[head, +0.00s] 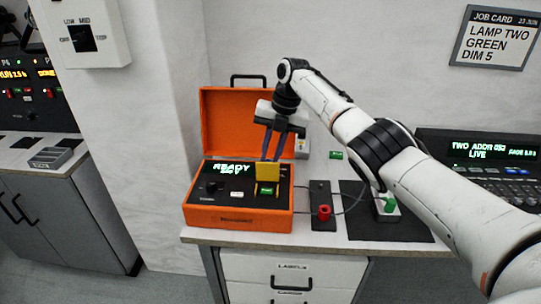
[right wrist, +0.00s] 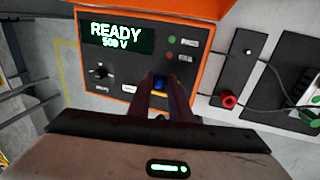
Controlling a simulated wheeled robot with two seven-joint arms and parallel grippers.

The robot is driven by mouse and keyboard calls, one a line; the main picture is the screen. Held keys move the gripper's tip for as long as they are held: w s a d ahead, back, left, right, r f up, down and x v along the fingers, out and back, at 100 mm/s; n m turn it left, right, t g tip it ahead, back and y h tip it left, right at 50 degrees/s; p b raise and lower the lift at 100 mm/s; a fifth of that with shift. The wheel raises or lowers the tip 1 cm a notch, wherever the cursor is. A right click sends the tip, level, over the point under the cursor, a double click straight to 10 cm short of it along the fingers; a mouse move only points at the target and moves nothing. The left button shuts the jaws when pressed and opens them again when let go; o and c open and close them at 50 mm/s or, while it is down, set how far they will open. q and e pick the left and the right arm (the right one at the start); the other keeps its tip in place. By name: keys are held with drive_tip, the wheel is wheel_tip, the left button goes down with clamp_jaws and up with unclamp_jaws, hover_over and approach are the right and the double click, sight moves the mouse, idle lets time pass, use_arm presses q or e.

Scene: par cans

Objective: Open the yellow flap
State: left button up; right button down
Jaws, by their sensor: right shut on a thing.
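The yellow flap (head: 268,172) is on the panel of an orange tester case (head: 240,219), toward the right of the panel. It looks raised, standing up from the panel, with a small green-lit label below it. My right gripper (head: 268,158) comes down from above, its dark fingers shut on the flap's upper part. In the right wrist view the fingertips (right wrist: 160,80) meet over the panel, with a small blue spot between them. The fingers hide most of the flap there. My left gripper is not in view.
The case's orange lid (head: 225,120) stands open behind the panel. The panel display (head: 232,168) reads READY. A black strip with a red knob (head: 324,212) and a black mat (head: 365,218) lie to the right on the counter. A lighting console (head: 490,165) is farther right.

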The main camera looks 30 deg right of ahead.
drive_tip(key=shift+f, duration=0.15)
idle(0.3)
drive_tip(key=c, duration=1.6)
unclamp_jaws()
drive_tip(key=v, duration=1)
drive_tip(key=shift+d+b, duration=0.1)
drive_tip(key=shift+b, duration=0.25)
